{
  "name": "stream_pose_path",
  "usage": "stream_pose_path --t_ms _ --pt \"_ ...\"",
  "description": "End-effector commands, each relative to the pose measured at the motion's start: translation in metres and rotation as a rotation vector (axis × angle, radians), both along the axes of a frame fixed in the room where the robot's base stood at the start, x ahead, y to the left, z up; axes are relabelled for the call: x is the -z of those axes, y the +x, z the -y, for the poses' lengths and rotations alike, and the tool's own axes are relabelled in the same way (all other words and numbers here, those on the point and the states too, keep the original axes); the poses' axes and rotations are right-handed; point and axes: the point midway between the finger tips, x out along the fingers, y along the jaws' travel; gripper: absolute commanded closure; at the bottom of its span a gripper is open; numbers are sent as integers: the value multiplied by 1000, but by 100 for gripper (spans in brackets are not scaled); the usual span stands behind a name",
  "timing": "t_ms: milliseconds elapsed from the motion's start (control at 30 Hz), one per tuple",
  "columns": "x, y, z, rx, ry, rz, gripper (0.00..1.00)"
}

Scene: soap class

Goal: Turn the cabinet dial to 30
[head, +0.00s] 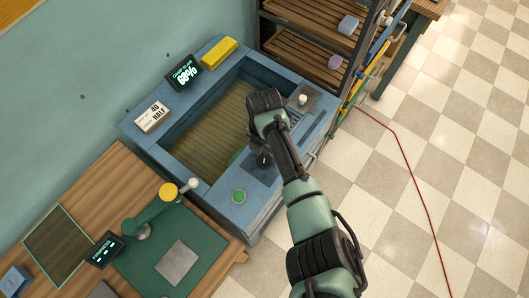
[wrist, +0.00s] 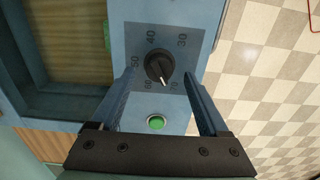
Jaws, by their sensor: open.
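The black cabinet dial (wrist: 158,66) sits on a blue panel (wrist: 124,30) with numbers from 30 to 70 around it. Its white pointer points down and slightly right in the wrist view, between 60 and 70 and nearer 70. The 30 mark is at the dial's upper right. My gripper (wrist: 159,74) is open, with one finger on each side of the dial and visible gaps between. I cannot tell how far the fingertips are above the panel. In the head view the dial (head: 263,161) shows beside my arm, and my fingers are hard to make out.
A green button (wrist: 156,122) is close to the dial; it also shows in the head view (head: 239,196). The blue cabinet (head: 180,118) has a recessed basin beside the panel. A display (head: 183,74) reads 68%, and a card (head: 152,116) reads 40 HALF. A wooden bench (head: 125,185) adjoins.

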Motion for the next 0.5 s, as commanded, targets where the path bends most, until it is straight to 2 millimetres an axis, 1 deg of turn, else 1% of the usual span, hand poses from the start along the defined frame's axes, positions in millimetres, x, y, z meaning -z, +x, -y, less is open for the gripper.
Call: stream_pose_path --t_ms 100,200,500 --pt "12 0 0 -1 -2 -1 21" --pt "18 0 0 0 0 0 21" --pt "21 1 0 1 1 2 21"
